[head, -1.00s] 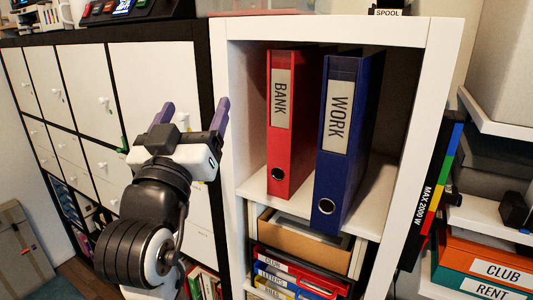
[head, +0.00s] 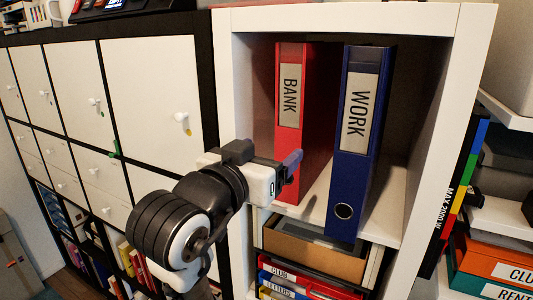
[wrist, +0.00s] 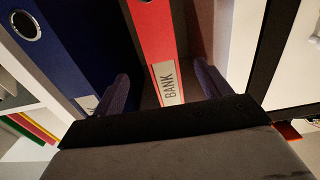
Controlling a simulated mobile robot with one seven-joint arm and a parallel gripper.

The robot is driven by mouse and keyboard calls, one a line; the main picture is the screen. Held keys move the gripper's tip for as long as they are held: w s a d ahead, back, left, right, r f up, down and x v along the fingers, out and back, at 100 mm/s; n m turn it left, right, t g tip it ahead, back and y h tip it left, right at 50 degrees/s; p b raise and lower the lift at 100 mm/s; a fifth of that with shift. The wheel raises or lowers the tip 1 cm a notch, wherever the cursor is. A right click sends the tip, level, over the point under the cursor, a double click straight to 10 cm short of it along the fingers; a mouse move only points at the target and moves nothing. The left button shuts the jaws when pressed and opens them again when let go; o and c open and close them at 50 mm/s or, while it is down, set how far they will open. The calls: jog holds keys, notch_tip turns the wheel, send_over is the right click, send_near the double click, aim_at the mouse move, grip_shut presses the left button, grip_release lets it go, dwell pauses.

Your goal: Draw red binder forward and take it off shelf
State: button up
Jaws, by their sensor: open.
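The red binder (head: 291,140), labelled BANK, stands upright in the open top cubby of the white shelf (head: 228,80). The blue binder (head: 345,185), labelled WORK, stands to its right with a gap between them. My gripper (head: 291,167) is open and empty in front of the lower spine of the red binder, hiding its finger hole in the head view. In the wrist view the red binder (wrist: 153,35) shows between my two fingers (wrist: 163,88), and the blue binder (wrist: 50,45) lies to the left. I cannot tell whether the fingertips reach past the spine.
The cubby's left wall is close beside the red binder. Below the cubby are a brown tray (head: 312,243) and several labelled folders (head: 300,281). White cabinet doors (head: 150,95) stand at left. A black box with coloured stripes (head: 455,200) stands at right.

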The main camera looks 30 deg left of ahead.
aim_at(297, 129)
jog(key=w+p, duration=0.1)
jog(key=w, duration=0.3)
jog(key=w+p, duration=0.1)
jog(key=w, duration=0.4)
jog(key=w+p, duration=0.1)
jog(key=w, duration=0.3)
jog(key=shift+w+d+p, duration=0.25)
jog(key=shift+w+p, duration=0.1)
jog(key=shift+w, duration=0.05)
jog(key=shift+c, duration=0.3)
grip_shut()
